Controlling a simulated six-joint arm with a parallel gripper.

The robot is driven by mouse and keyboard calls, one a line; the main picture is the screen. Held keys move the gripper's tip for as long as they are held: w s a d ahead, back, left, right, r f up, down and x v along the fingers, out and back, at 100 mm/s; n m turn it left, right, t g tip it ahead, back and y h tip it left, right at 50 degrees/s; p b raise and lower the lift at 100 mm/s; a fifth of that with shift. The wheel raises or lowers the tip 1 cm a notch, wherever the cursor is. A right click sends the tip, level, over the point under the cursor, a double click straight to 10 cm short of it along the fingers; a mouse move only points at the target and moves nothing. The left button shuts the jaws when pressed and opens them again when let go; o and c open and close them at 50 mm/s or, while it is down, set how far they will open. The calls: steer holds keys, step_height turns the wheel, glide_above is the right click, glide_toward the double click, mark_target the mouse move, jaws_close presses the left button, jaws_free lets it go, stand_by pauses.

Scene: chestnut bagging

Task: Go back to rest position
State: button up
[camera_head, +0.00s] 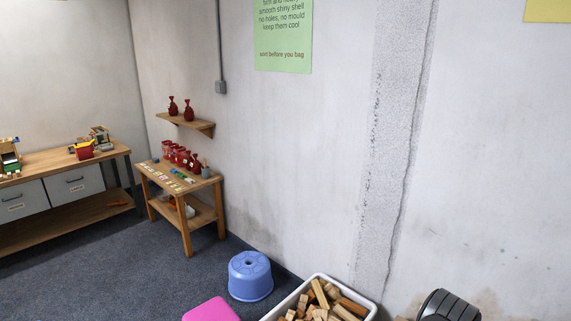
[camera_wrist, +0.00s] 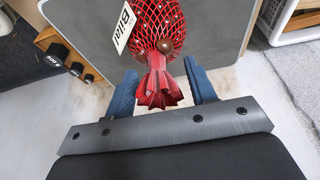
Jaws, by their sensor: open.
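My gripper (camera_wrist: 160,70) shows in the wrist view with its two blue fingers apart. The gathered red neck of a red net bag (camera_wrist: 162,18) lies between the fingers, with a visible gap on each side. The bag has brown chestnuts inside, a white printed tag (camera_wrist: 124,27) and one chestnut (camera_wrist: 165,46) near its neck. I cannot tell whether that chestnut is in or on the net. The bag is over a grey surface (camera_wrist: 95,25). The gripper's fingers do not show in the head view.
The head view shows a small wooden table (camera_head: 187,183) with red bags, a wall shelf (camera_head: 203,127), a blue stool (camera_head: 250,277), a pink object (camera_head: 211,311) and a white bin (camera_head: 372,305) of wood blocks. A crate (camera_wrist: 272,35) stands at the wrist view's upper right.

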steer(key=shift+r, duration=0.1)
steer(key=v, duration=1.2)
steer(key=x, duration=1.2)
steer(key=shift+a, duration=0.1)
steer(key=r, duration=0.4)
steer(key=shift+s+d+r, duration=0.2)
steer(key=shift+s, duration=0.1)
steer(key=s+d+r, duration=0.1)
steer(key=s+r, duration=0.6)
steer(key=s, duration=0.4)
steer(key=w+a+f+m, duration=0.1)
steer(key=a+f+m, duration=0.2)
steer(key=a, duration=0.3)
steer(key=w+a+f+m+g, duration=0.1)
steer(key=a+f+m, duration=0.1)
steer(key=a+f, duration=0.2)
steer(key=shift+w+a+f+m+h, duration=0.3)
steer(key=shift+a+f+m+h, duration=0.1)
steer(key=shift+a, duration=1.05)
